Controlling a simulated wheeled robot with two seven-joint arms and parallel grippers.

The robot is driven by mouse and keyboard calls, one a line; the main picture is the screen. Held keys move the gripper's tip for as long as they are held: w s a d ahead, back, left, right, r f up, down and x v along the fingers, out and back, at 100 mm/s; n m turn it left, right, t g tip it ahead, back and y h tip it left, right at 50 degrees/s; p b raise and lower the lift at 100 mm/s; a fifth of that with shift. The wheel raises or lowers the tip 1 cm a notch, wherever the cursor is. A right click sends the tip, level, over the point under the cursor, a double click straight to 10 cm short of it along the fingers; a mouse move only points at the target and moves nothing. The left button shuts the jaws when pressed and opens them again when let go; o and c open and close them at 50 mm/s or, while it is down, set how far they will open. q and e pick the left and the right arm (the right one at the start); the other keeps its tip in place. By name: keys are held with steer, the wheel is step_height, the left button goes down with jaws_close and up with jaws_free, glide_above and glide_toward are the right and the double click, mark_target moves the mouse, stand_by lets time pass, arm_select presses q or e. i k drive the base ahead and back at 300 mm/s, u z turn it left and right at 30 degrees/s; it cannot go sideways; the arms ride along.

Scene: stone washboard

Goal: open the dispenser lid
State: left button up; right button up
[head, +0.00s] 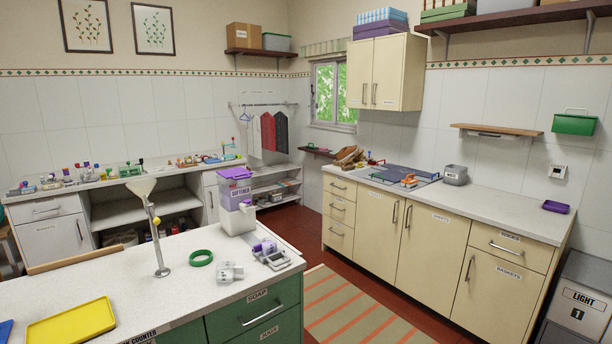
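A dispenser labelled SOFTENER (238,205) stands upright on the near counter, towards its far right corner. It has a white and purple body, and its purple lid (236,173) lies across the top and looks closed. Its white lower part reaches down to the counter top. Neither of my grippers shows in the head view, and no arm is near the dispenser.
A white funnel on a metal stand (156,230), a green ring (201,258), a small white fitting (230,271) and a purple-and-white item (265,247) stand near the dispenser. A yellow tray (71,322) lies at the front left. The counter between is mostly clear.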

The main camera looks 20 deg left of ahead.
mark_target(233, 173)
steer(key=z, duration=0.7)
steer(key=i, duration=1.35)
steer(key=u, duration=0.35)
